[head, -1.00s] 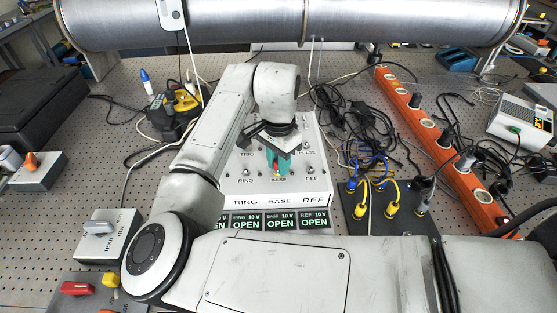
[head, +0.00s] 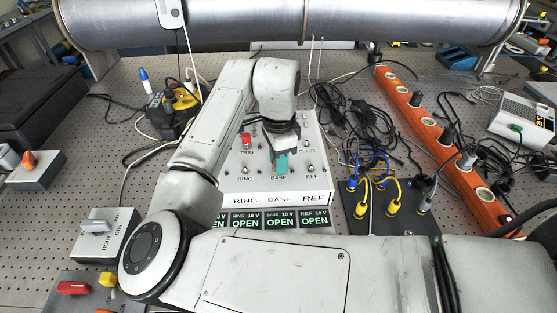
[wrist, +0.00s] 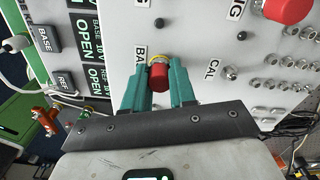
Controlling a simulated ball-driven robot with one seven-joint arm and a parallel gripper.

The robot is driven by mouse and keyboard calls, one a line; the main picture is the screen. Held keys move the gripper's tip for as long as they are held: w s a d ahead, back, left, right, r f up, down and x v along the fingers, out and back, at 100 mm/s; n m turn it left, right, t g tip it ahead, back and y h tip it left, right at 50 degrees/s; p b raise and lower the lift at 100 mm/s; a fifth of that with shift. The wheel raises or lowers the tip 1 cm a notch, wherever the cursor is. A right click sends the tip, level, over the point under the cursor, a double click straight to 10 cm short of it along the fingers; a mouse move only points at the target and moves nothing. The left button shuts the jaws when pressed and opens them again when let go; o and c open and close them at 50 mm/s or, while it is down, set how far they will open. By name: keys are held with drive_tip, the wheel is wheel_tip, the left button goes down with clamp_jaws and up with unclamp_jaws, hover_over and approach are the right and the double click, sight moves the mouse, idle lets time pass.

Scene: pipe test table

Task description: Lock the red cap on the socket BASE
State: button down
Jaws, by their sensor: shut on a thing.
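The red cap (wrist: 160,76) sits between the teal fingertips of my gripper (wrist: 160,84), which is shut on it. I cannot tell whether the cap is locked. In the head view, my gripper (head: 280,161) points down over the BASE position of the white panel (head: 240,184); the cap is hidden there. The BASE display (head: 280,220) reads OPEN.
A larger red knob (head: 246,141) stands on the panel near TRIG, close to my gripper. Small toggle switches stand around it. Blue and yellow plugs (head: 391,209) and an orange power strip (head: 440,139) lie to the right.

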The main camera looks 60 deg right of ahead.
drive_tip(key=shift+f, duration=0.15)
drive_tip(key=shift+f+m+b, duration=0.1)
drive_tip(key=shift+m+b, duration=0.25)
drive_tip(key=shift+m, duration=0.55)
drive_tip(key=m, duration=0.3)
drive_tip(key=shift+b, duration=0.3)
drive_tip(key=shift+m+b, duration=0.35)
drive_tip(key=shift+m, duration=0.55)
drive_tip(key=c, duration=0.8)
unclamp_jaws()
drive_tip(key=shift+c, duration=0.2)
drive_tip(key=shift+r, duration=0.2)
wheel_tip(320, 180, up, 11)
drive_tip(key=b, duration=0.1)
drive_tip(key=shift+f, duration=0.15)
